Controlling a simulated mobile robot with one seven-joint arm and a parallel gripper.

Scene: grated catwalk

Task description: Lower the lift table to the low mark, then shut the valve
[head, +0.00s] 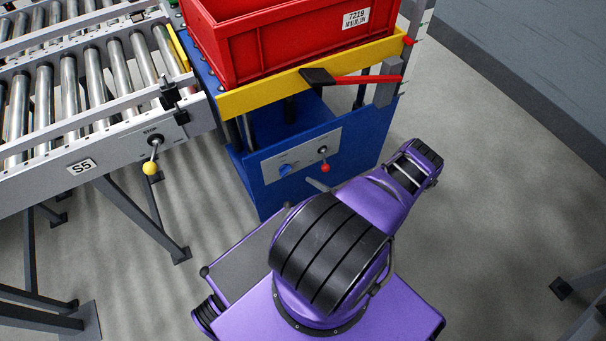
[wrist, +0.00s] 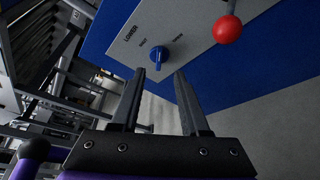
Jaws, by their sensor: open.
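The lift table has a yellow top edge (head: 262,97) and a blue base (head: 268,200). Its top is raised well above the base. A grey panel on the base carries a blue knob (head: 285,170), apparently the valve, and a red ball-ended lever (head: 325,167). In the wrist view the blue knob (wrist: 159,55) sits beside lettering that seems to read LOWER, and the red ball (wrist: 228,30) is to its right. My gripper (wrist: 159,76) is open and empty, its fingertips pointing toward the knob, which appears between and beyond them. The head view mostly hides the gripper behind my arm.
A red crate (head: 290,45) labelled 7219 stands on the table. A grey post with red pointers (head: 386,90) stands at right. A roller conveyor (head: 75,85) with a yellow-knobbed STOP lever (head: 150,168) is left.

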